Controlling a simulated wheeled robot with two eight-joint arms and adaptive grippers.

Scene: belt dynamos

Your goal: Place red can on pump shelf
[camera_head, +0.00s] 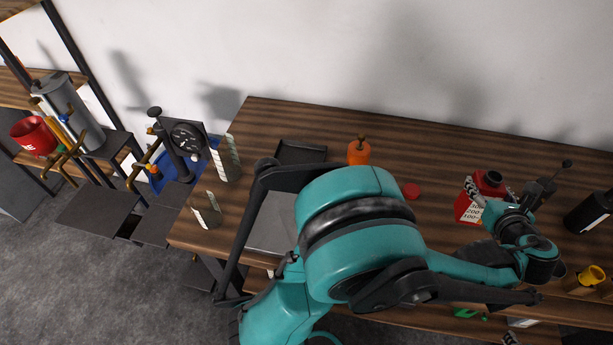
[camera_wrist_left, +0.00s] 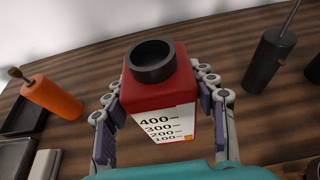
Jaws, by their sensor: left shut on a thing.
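The red can (camera_head: 472,208) is a boxy canister with a black open neck and a white scale label, near the right part of the wooden workbench. It also shows large in the left wrist view (camera_wrist_left: 156,95), upright between the fingers. My left gripper (camera_head: 492,205) is shut on the can, a finger on each side. The can's base is hidden, so I cannot tell whether it touches the bench. At the left are dark shelf plates (camera_head: 95,212) beside a grey cylinder (camera_head: 70,108) and a dial gauge (camera_head: 187,139); which is the pump shelf is unclear. My right gripper is not in view.
An orange oil can (camera_head: 358,153), a red cap (camera_head: 411,191) and a dark tray (camera_head: 301,152) are on the workbench (camera_head: 440,165). Dark bottles (camera_head: 590,212) and a yellow-topped cup (camera_head: 592,276) stand at the right. A red bucket (camera_head: 33,136) is far left.

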